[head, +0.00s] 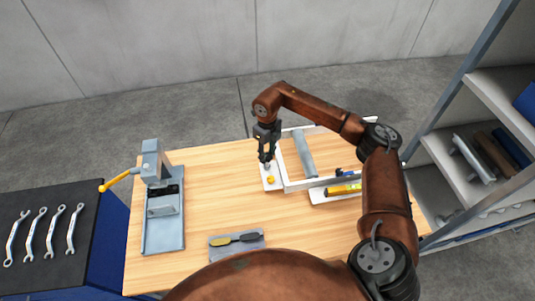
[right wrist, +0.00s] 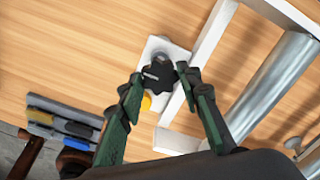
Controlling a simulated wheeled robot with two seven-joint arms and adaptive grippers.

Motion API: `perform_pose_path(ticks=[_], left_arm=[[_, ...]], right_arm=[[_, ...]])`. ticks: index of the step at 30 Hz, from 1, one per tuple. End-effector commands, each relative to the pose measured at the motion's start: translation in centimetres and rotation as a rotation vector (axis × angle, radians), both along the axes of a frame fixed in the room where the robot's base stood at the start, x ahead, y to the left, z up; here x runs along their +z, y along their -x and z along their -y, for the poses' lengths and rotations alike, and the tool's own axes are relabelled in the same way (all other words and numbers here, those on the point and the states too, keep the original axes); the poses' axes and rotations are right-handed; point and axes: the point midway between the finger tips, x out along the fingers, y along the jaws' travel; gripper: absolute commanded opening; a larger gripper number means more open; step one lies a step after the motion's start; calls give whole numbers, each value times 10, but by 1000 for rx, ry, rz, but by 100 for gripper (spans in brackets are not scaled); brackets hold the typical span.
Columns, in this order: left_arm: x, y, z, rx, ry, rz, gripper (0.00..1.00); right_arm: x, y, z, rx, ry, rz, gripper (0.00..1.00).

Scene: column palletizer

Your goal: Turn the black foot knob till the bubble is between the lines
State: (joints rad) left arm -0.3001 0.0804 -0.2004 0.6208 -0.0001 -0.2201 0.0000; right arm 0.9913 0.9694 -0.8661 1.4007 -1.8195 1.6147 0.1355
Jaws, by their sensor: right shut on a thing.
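The black foot knob (right wrist: 157,74) is a lobed dark knob on a white plate (right wrist: 178,50) at the near-left corner of a white frame (right wrist: 207,50). My right gripper (head: 266,157) reaches down over this plate from above. In the right wrist view the gripper's green-padded fingers (right wrist: 163,78) stand on either side of the knob, shut on it. A small yellow round part (head: 271,180) sits on the plate beside the knob, partly behind a finger in the wrist view. I cannot make out a bubble or its lines in either view. My left gripper is not in view.
A grey cylinder (head: 305,154) lies across the frame. A white tray (head: 322,197) with a yellow-and-black tool (head: 343,189) is in front. A grey press-like fixture (head: 163,215) stands left, and a grey tray (head: 237,243) nearer. The table's middle (head: 215,200) is clear.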

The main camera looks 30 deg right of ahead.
Motion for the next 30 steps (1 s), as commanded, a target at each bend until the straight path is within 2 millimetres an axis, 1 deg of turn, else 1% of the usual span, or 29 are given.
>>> perform_pose_path(ticks=[6,7,14,23,26,30], left_arm=[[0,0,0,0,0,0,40],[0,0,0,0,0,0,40],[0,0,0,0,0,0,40],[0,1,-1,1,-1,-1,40],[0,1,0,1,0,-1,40],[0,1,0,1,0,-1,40]], right_arm=[[1,-1,0,0,0,2,8],[1,-1,0,0,0,2,34],[1,-1,0,1,0,2,49],[2,0,0,2,1,1,50],[10,-1,0,2,0,3,50],[33,-2,0,3,0,5,50]])
